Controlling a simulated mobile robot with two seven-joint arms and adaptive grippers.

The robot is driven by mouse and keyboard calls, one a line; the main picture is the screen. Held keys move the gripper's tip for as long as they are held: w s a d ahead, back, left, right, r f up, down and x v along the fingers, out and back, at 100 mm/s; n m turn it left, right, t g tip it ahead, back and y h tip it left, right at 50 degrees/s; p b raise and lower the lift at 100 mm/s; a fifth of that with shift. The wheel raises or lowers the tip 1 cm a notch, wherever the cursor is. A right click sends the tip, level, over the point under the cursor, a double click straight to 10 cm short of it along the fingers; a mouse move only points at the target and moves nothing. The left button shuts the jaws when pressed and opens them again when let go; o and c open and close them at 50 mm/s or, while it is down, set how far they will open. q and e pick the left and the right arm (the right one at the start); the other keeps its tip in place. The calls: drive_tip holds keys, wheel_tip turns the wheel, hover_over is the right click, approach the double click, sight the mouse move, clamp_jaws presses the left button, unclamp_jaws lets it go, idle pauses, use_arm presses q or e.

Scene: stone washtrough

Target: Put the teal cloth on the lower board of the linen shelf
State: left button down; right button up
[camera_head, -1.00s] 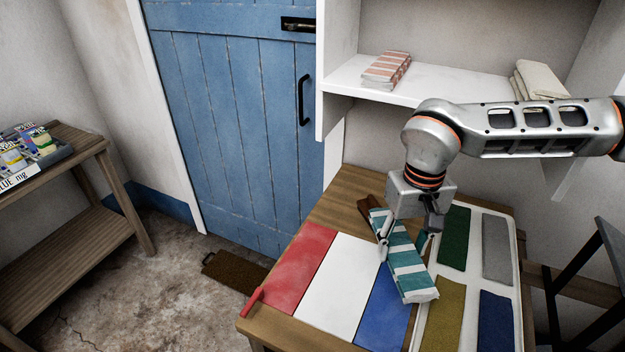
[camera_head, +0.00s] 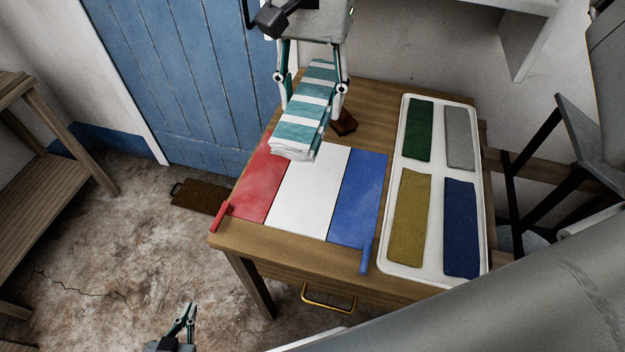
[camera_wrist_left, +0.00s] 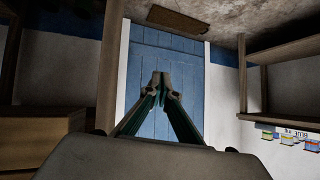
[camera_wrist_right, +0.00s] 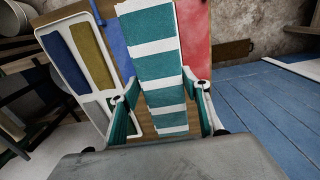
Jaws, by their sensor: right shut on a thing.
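The teal cloth (camera_head: 305,115), folded with white stripes, hangs tilted in the air above the table. My right gripper (camera_head: 310,98) is shut on it, one finger on each side. In the right wrist view the cloth (camera_wrist_right: 152,50) stretches away between the fingers (camera_wrist_right: 160,98).
The wooden table (camera_head: 285,247) carries red, white and blue panels (camera_head: 307,195) and a white tray (camera_head: 398,262) with several coloured cloths. A brown block (camera_head: 343,123) lies behind the cloth. A blue door (camera_head: 180,80) stands behind, a dark stool (camera_head: 580,130) at right.

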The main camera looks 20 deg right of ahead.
drive_tip(key=b, duration=0.2)
hover_over(312, 184)
wheel_tip(312, 184, down, 15)
drive_tip(key=shift+r, duration=0.1)
drive_tip(key=shift+f, duration=0.5)
wheel_tip(312, 184, down, 4)
drive_tip(key=shift+r, duration=0.2)
drive_tip(key=shift+f, duration=0.3)
drive_tip(key=o, duration=1.1)
